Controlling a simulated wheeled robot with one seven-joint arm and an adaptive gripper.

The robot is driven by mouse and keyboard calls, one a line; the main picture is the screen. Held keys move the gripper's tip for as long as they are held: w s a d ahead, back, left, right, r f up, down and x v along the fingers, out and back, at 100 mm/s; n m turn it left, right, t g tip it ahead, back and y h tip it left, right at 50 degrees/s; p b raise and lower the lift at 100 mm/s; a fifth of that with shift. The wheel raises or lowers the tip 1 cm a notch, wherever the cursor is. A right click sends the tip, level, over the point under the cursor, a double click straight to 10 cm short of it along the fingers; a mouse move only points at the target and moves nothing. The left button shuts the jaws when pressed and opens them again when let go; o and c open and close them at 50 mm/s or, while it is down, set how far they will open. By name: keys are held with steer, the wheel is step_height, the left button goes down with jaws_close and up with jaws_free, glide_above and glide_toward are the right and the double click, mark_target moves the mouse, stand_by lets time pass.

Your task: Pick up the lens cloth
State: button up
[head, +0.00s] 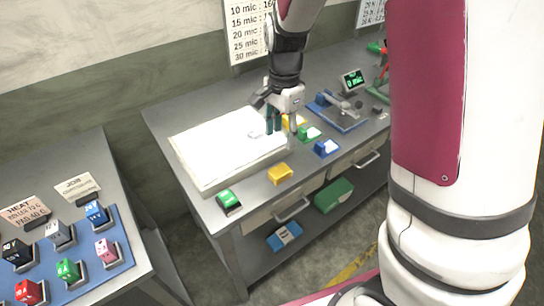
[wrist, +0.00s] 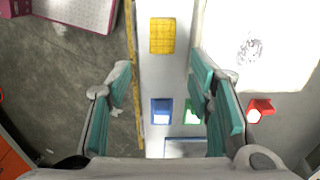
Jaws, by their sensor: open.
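A yellow, grid-patterned piece (head: 280,173) lies near the table's front edge; it looks like the lens cloth, though its label cannot be read. In the wrist view the yellow piece (wrist: 162,36) lies flat, ahead of the space between the fingers. My gripper (head: 282,122) is open and empty above the table, behind and to the right of the yellow piece in the head view. Its teal fingers stand wide apart in the wrist view (wrist: 162,85). A pale grey patterned patch (wrist: 250,48) lies on the white panel; I cannot tell what it is.
The white light panel (head: 212,152) fills the table's left part. Blue (head: 325,148) and green (head: 309,134) blocks stand near my gripper, and another green block (head: 229,201) at the front left. A red block (wrist: 260,109) shows in the wrist view. A blue-based device (head: 340,110) stands at right.

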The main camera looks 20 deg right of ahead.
mark_target(280, 170)
steer(key=f, duration=0.4)
steer(key=f+p, duration=0.1)
steer(key=f, duration=0.9)
steer(key=shift+w, duration=0.25)
steer(key=c, duration=0.7)
